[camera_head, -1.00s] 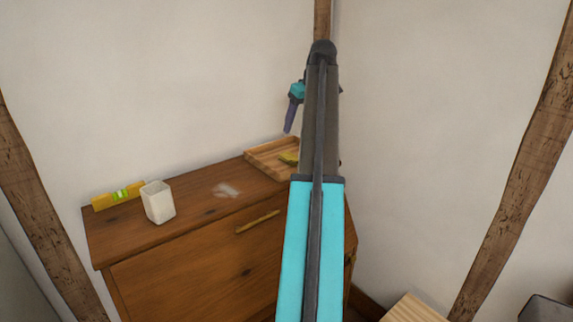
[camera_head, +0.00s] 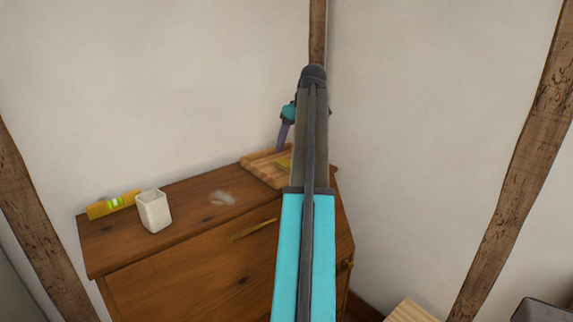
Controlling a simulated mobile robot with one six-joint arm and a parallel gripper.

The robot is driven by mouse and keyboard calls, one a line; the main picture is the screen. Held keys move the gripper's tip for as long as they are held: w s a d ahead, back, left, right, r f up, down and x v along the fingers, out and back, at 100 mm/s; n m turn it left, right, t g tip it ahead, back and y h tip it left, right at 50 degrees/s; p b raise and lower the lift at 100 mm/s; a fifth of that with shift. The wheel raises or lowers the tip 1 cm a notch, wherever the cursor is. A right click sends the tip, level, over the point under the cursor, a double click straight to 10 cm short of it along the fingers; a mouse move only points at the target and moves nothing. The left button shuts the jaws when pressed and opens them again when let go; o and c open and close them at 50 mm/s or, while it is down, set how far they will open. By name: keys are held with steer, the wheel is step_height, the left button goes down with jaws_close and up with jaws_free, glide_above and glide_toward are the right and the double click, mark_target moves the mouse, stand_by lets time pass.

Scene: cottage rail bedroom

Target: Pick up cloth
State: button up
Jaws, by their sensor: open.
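A small yellow piece, apparently the cloth (camera_head: 284,163), lies in a shallow wooden tray (camera_head: 254,161) at the back right of the dresser top. My arm hides its right part and much of the tray. My gripper (camera_head: 281,149) points down over the tray, close above and slightly left of the yellow piece. It is open, and I see nothing held in it. Whether its tips touch the tray or the cloth cannot be told.
The wooden dresser (camera_head: 180,214) stands against the wall. A white square cup (camera_head: 153,211) and a yellow spirit level (camera_head: 110,206) are at its left. A pale smudge (camera_head: 222,198) marks the clear middle of the top. Slatted wood (camera_head: 410,312) shows at lower right.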

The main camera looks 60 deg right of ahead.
mark_target(284, 160)
steer(key=shift+x, duration=2.05)
steer(key=shift+p, duration=0.35)
steer(key=shift+p+x, duration=0.85)
steer(key=shift+x, duration=1.75)
steer(key=shift+d+r, duration=0.1)
steer(key=c, duration=1.1)
steer(key=shift+r, duration=0.1)
steer(key=shift+d+r+b, duration=0.1)
steer(key=shift+r+b, duration=0.55)
steer(key=shift+r, duration=0.85)
steer(key=s+a+b, duration=0.1)
steer(key=s+a, duration=0.2)
steer(key=s, duration=0.1)
steer(key=s+a+r+b, duration=0.1)
steer(key=s+a, duration=0.3)
steer(key=s+a+b, duration=0.1)
steer(key=s+a, duration=0.2)
steer(key=s, duration=0.1)
steer(key=shift+s+a+r, duration=0.1)
steer(key=shift+a+r, duration=0.15)
steer(key=shift+r, duration=0.15)
